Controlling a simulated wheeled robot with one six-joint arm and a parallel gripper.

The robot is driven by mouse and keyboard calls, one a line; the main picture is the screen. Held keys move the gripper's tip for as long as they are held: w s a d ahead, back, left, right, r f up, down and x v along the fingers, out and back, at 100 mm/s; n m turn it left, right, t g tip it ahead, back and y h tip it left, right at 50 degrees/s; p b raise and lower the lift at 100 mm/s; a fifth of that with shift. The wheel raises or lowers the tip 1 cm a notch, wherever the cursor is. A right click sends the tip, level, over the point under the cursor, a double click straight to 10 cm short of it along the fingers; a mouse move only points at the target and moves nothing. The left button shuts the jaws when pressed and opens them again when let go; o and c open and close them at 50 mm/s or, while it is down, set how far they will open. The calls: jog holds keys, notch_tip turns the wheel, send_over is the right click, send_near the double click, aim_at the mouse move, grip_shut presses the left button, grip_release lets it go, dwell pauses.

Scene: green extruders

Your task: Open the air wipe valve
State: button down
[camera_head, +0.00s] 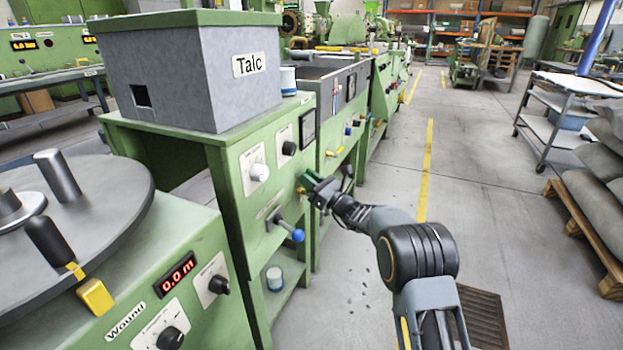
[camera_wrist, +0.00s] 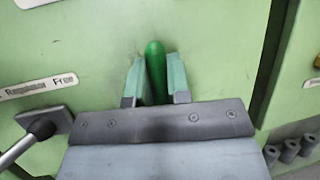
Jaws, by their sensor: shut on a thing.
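A green rounded handle (camera_wrist: 156,66) sticks out from the light green machine panel in the wrist view. My gripper (camera_wrist: 157,84) has one finger on each side of it and is shut on it. In the head view my gripper (camera_head: 317,188) is up against the front of the green machine, below and right of the Talc box. The handle itself is mostly hidden there by the fingers. I cannot read a label on this handle.
A lever with a blue ball (camera_head: 297,235) sticks out lower left of my gripper; its metal rod (camera_wrist: 28,138) shows in the wrist view. Black and white knobs (camera_head: 259,172) sit above it. The Talc box (camera_head: 190,85) stands on top.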

jog(key=shift+a, duration=0.15)
jog(key=c, duration=1.4)
grip_release()
jog(key=shift+o, duration=0.2)
jog(key=p+v, duration=0.4)
jog(key=v, duration=1)
jog(key=shift+w+r, duration=0.1)
jog(key=shift+r, duration=0.1)
